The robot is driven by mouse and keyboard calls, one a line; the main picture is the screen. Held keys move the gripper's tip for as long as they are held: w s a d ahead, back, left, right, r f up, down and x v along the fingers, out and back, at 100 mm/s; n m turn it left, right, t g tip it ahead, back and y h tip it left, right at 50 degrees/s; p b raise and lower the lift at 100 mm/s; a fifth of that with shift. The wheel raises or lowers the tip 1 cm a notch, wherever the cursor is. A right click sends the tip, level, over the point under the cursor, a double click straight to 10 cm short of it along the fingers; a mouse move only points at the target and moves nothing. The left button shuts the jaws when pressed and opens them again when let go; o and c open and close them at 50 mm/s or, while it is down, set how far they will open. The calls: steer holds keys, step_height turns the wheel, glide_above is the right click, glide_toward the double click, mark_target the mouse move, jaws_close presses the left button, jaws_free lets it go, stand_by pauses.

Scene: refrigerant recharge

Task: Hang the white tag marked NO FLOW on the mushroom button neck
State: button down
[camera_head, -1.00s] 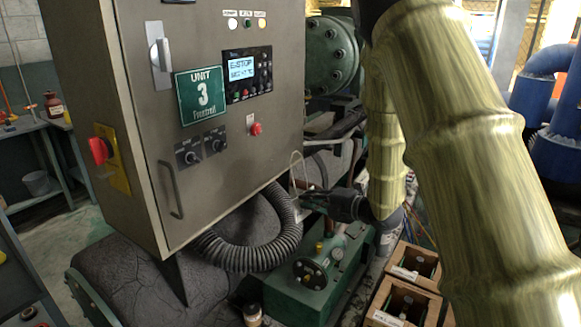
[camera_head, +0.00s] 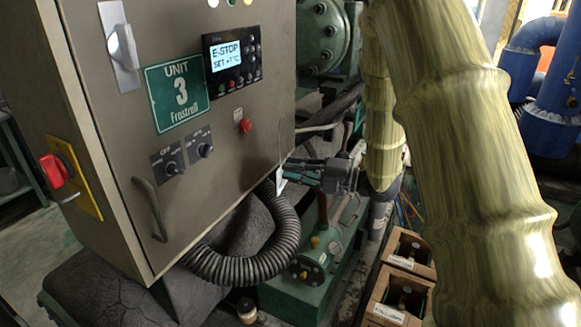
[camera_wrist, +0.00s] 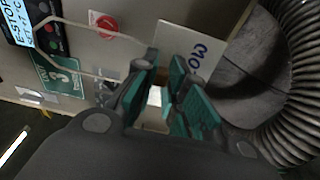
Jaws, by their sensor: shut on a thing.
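The red mushroom button (camera_head: 245,126) sits on the front of the grey cabinet, below the display. In the wrist view it shows as a red round (camera_wrist: 104,24) at the upper left. My gripper (camera_head: 290,172) is just right of the cabinet front, lower than the button and apart from it. It is shut on the white tag (camera_wrist: 188,45), whose dark letters are only partly readable beside the fingers. Contact cannot be told; the button's neck is hidden.
The cabinet (camera_head: 215,185) carries a display (camera_head: 228,58), a green UNIT 3 plate (camera_head: 178,92), two black knobs and a handle (camera_head: 150,208). A ribbed black hose (camera_head: 250,262) curves below my gripper. Wooden crates (camera_head: 400,290) stand on the floor at lower right.

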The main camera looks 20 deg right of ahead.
mark_target(243, 165)
steer(key=shift+w+d+p+x, duration=0.1)
steer(key=shift+p+x, duration=0.35)
steer(key=shift+x, duration=1.5)
steer(key=shift+w+d+p+x, duration=0.15)
steer(key=shift+p+x, duration=0.35)
steer(key=shift+x, duration=1.5)
steer(key=shift+w+d+p+x, duration=0.1)
steer(key=shift+p+x, duration=0.35)
steer(key=shift+x, duration=1.5)
steer(key=shift+f+b, duration=1.1)
steer(key=shift+f, duration=0.05)
steer(key=c, duration=1.4)
jaws_free()
steer(key=shift+w+a+f, duration=0.1)
